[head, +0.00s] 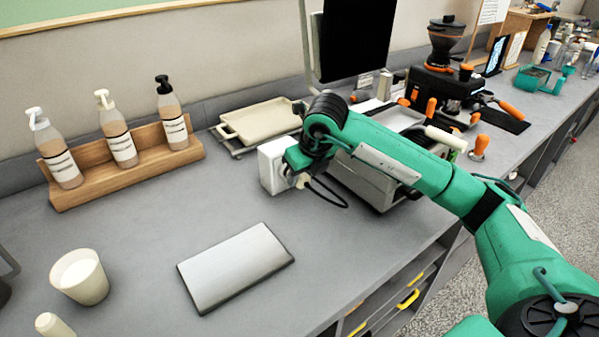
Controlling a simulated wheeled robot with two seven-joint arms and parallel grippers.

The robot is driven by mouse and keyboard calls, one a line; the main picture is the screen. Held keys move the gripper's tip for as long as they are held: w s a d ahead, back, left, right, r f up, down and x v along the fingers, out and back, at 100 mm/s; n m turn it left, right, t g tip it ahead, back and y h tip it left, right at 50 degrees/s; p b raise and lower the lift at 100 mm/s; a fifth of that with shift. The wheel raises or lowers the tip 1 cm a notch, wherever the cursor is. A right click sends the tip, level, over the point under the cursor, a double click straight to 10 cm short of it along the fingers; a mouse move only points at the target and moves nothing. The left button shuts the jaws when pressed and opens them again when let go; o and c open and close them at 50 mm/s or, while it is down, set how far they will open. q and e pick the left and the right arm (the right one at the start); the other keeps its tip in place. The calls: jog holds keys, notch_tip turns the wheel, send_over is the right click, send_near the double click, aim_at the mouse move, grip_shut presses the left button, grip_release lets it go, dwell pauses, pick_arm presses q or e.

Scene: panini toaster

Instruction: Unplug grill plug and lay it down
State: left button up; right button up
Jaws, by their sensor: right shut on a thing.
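My right arm reaches in from the lower right across the counter. Its gripper (295,172) is at the right side of a white outlet box (271,168) and is shut on the grill plug (302,181). Only a small pale part of the plug shows; the gripper hides the rest. I cannot tell whether its pins are in the outlet. A black cable (330,197) loops from the plug toward the panini grill (372,187), a grey metal body partly hidden behind my right arm. My left gripper is not in view.
A grey slab (236,267) lies on the counter in front of the outlet. A white cup (80,277) and a wooden rack (125,172) with bottles stand left. A cream tray (262,122) is behind. The counter between cup and slab is clear.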

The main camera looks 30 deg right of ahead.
jog(key=shift+s, duration=0.6)
jog(key=shift+s+d+b, duration=0.15)
jog(key=shift+s+b, duration=0.25)
jog(key=shift+s, duration=0.3)
